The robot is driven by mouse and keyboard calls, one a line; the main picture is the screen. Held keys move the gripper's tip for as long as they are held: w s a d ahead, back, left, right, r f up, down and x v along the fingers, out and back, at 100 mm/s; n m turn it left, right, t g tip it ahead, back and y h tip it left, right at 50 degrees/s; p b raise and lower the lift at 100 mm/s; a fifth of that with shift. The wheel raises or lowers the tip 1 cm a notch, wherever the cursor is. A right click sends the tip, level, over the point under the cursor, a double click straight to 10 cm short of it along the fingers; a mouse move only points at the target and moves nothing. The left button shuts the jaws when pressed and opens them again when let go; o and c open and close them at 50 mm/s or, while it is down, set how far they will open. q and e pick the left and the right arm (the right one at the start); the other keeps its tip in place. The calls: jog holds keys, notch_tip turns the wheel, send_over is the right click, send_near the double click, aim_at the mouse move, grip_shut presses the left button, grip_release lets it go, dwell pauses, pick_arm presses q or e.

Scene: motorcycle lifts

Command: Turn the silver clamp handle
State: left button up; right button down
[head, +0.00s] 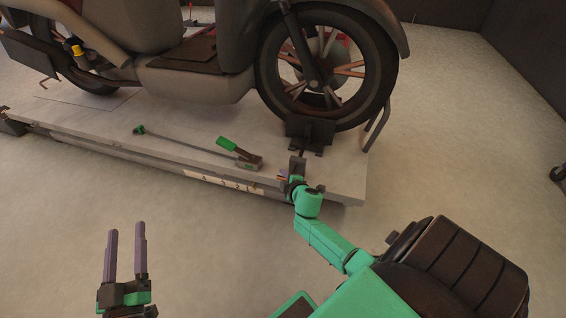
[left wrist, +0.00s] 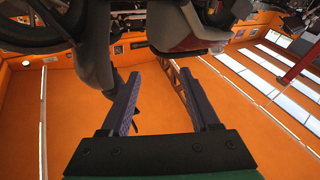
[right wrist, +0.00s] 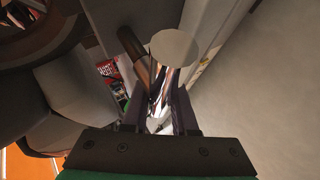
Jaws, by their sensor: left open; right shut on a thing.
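The silver clamp handle (right wrist: 174,50) shows in the right wrist view as a shiny round-ended cylinder between my right fingers. My right gripper (right wrist: 163,100) is shut on it. In the head view my right gripper (head: 290,178) is at the front edge of the lift platform, just below the dark wheel clamp (head: 310,130) at the motorcycle's front tyre. The handle is mostly hidden there by the gripper. My left gripper (head: 126,230) is open and empty, above the floor in front of the platform. Its two fingers (left wrist: 150,72) also show spread in the left wrist view.
The motorcycle (head: 190,60) stands on the pale lift platform (head: 200,150). A green-handled lever (head: 228,145) and a long thin rod (head: 180,141) lie along the platform near its front edge.

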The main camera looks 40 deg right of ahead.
jog(key=c, duration=0.7)
grip_release()
jog(key=shift+s, duration=0.1)
jog(key=p+v, duration=0.1)
jog(key=v, duration=0.1)
jog(key=shift+s+a+r+p, duration=0.1)
jog(key=shift+s+r+p, duration=0.15)
jog(key=shift+s+p, duration=0.05)
pick_arm(q)
jog(key=s+d+f+g+y+p, duration=0.1)
jog(key=s+f+g+p, duration=0.3)
jog(key=s+f+g, duration=0.3)
jog(key=s+f, duration=0.4)
jog(key=f, duration=0.3)
jog(key=shift+s+g, duration=0.3)
pick_arm(e)
jog(key=v, duration=1.1)
jog(key=shift+s, duration=0.25)
